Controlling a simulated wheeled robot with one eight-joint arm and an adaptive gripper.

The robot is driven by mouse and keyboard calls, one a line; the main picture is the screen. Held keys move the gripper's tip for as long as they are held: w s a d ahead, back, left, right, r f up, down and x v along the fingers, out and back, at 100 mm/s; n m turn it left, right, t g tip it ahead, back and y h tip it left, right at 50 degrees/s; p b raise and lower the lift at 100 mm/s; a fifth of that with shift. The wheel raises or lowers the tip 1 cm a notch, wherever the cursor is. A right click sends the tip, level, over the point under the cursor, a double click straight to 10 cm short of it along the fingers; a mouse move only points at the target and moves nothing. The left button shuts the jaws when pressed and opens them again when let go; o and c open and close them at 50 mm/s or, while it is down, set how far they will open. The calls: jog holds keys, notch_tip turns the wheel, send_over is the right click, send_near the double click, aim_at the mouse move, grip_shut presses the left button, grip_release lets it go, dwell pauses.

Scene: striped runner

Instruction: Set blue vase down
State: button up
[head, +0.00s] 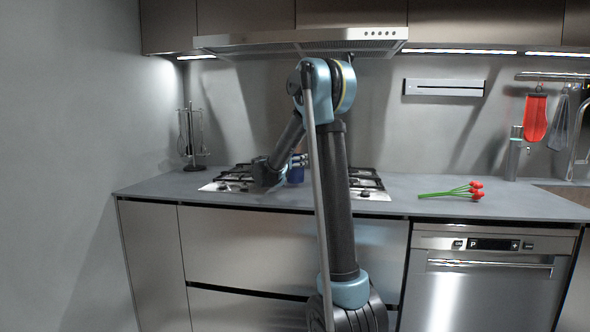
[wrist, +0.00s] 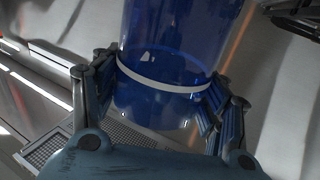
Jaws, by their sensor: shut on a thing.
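The blue vase (wrist: 165,55) is a see-through blue cylinder with a white band low on it. In the wrist view my gripper (wrist: 160,98) has its fingers on both sides of the vase and is shut on it near the band. In the head view a small part of the blue vase (head: 296,174) shows above the gas hob, mostly hidden by my arm. My gripper is hardly visible there. I cannot tell from these frames whether the vase's base touches anything.
The gas hob (head: 372,195) with black grates is set into the grey counter (head: 410,208). Red flowers with green stems (head: 455,190) lie on the counter to the right. A utensil stand (head: 194,150) is at the left. A range hood (head: 300,42) hangs above.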

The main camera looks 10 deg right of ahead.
notch_tip(320, 180, up, 8)
dwell(0.4)
jog(key=shift+d+f, duration=0.1)
